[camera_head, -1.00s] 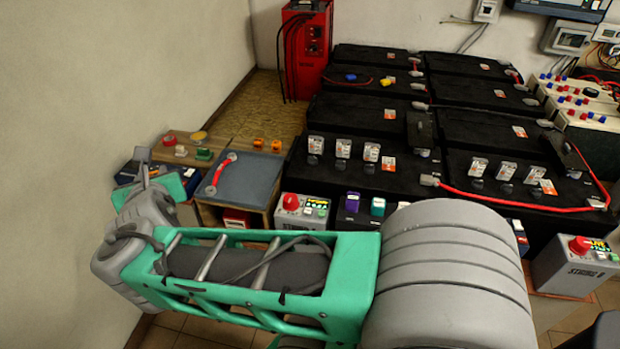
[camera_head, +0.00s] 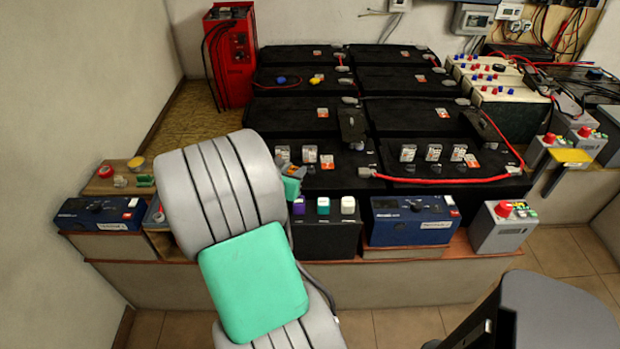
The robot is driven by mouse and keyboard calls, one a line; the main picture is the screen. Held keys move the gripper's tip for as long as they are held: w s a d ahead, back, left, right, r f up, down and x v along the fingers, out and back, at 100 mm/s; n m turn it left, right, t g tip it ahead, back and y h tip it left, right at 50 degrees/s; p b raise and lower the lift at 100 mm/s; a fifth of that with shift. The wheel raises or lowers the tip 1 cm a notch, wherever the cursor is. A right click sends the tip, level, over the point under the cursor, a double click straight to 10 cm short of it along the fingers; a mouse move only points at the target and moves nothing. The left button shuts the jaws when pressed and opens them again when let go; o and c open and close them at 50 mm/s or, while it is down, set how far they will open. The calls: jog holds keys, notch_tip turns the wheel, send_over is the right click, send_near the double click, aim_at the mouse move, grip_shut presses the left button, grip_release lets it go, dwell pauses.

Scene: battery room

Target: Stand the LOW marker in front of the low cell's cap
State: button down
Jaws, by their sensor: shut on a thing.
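My gripper (camera_head: 293,171) is at the left battery block, just right of my arm's thick grey link, which partly hides it. It is shut on a small orange piece, apparently the marker; no lettering can be read. It is in front of the left block's clear caps (camera_head: 310,154). Two of these caps show, one close behind the gripper; anything further left is hidden by my arm. The right block has three clear caps (camera_head: 433,153) in a row. The picture is too small to tell which cell is low.
Along the front ledge stand a black box with purple, green and white blocks (camera_head: 323,206), a blue charger (camera_head: 414,220) and a grey box with a red knob (camera_head: 503,226). A red cable (camera_head: 440,178) runs over the right block. A red charger (camera_head: 230,57) stands at the back left.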

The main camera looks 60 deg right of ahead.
jog(key=s+f+x, duration=0.1)
jog(key=x, duration=0.8)
jog(key=b, duration=0.1)
send_over(310, 182)
notch_tip(310, 182, down, 5)
jog(key=shift+s+a+r, duration=0.1)
jog(key=shift+a+r, duration=0.05)
jog(key=shift+f, duration=1.7)
jog(key=c, duration=1.1)
grip_release()
